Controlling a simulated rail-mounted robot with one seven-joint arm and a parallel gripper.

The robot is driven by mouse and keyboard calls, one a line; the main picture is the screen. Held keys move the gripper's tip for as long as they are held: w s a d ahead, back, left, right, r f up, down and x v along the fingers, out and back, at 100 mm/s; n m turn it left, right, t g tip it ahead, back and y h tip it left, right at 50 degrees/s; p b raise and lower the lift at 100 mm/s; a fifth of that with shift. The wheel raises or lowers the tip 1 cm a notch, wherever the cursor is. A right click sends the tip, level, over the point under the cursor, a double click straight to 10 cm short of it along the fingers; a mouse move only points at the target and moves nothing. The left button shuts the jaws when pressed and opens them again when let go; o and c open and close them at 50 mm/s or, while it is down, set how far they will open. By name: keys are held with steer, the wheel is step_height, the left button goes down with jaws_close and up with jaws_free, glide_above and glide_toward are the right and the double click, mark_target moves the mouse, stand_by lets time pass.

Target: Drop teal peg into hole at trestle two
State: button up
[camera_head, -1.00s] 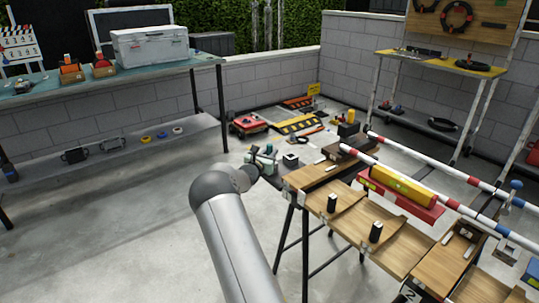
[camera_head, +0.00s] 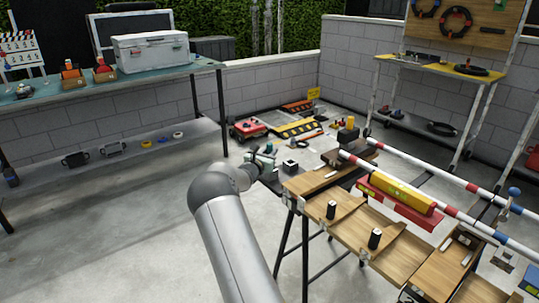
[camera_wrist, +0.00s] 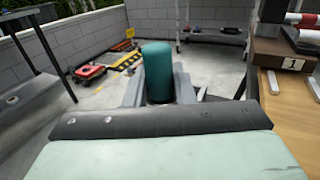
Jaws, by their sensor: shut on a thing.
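The teal peg (camera_wrist: 156,70) stands upright between the grey fingers of my gripper (camera_wrist: 158,92) in the wrist view, its rounded top toward the camera's far side. The gripper is shut on it. In the head view my gripper (camera_head: 264,158) is small and partly hidden by my own arm, at the far left end of the wooden trestle top. A plate marked 2 (camera_head: 409,295) shows at the bottom edge of the head view. A plate marked 1 (camera_wrist: 292,63) shows at the right in the wrist view. I cannot make out the hole at trestle two.
Black posts (camera_head: 331,209) and (camera_head: 375,238) stand on the wooden top (camera_head: 345,228). A workbench (camera_head: 60,98) with a white case (camera_head: 150,52) is left. Concrete floor between is open.

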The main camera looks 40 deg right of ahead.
steer(key=shift+r+p, duration=0.4)
steer(key=shift+r, duration=0.65)
steer(key=shift+r, duration=0.1)
steer(key=shift+r+p, duration=1.85)
steer(key=shift+r, duration=1.85)
